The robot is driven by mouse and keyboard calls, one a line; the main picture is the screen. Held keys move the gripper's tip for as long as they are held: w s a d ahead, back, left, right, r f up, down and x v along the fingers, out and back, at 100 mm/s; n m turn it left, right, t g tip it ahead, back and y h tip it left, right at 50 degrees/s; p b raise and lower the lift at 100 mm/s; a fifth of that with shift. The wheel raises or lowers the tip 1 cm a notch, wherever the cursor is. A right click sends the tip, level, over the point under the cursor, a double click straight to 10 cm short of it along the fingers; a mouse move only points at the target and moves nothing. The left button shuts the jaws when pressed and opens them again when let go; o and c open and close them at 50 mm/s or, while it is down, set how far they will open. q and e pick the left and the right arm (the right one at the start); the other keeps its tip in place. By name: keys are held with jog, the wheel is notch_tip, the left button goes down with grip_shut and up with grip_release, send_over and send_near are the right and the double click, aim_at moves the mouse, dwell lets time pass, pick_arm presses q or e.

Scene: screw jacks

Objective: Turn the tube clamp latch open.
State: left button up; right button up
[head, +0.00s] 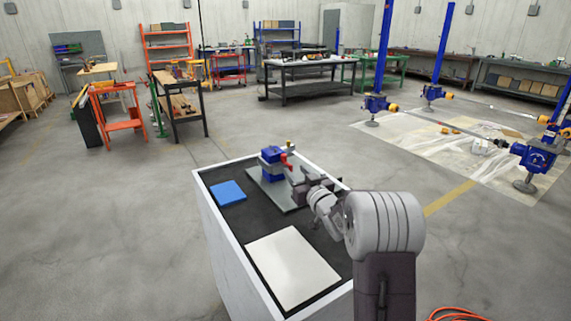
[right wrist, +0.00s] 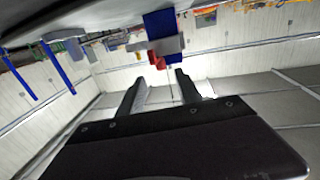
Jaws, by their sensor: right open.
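The tube clamp (head: 270,165) is a blue block on a grey plate (head: 284,200), on the dark top of a white cabinet. Its red latch (head: 286,160) sticks out at the block's right side, towards my right gripper. In the right wrist view the red latch (right wrist: 155,58) shows just beyond the fingertips, with the blue block (right wrist: 159,24) behind it. My right gripper (head: 293,176) is beside the clamp. In the right wrist view its two fingers (right wrist: 158,80) are apart with nothing between them. I cannot tell whether a finger touches the latch. My left gripper does not show.
A blue pad (head: 228,191) lies left of the plate, and a white sheet (head: 292,267) lies at the front of the cabinet top (head: 240,224). A small brass-coloured part (head: 290,146) stands behind the latch. Workbenches and shelves stand far off across open floor.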

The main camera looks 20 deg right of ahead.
aim_at(285, 159)
jog(key=w, duration=0.6)
jog(key=shift+w, duration=1.05)
grip_shut()
jog(key=h+b, duration=0.1)
jog(key=b, duration=0.2)
jog(key=shift+a+f+m, duration=0.1)
jog(key=shift+f+m, duration=0.05)
jog(key=shift+m, duration=0.25)
jog(key=shift+h, duration=0.4)
jog(key=shift+r, duration=0.2)
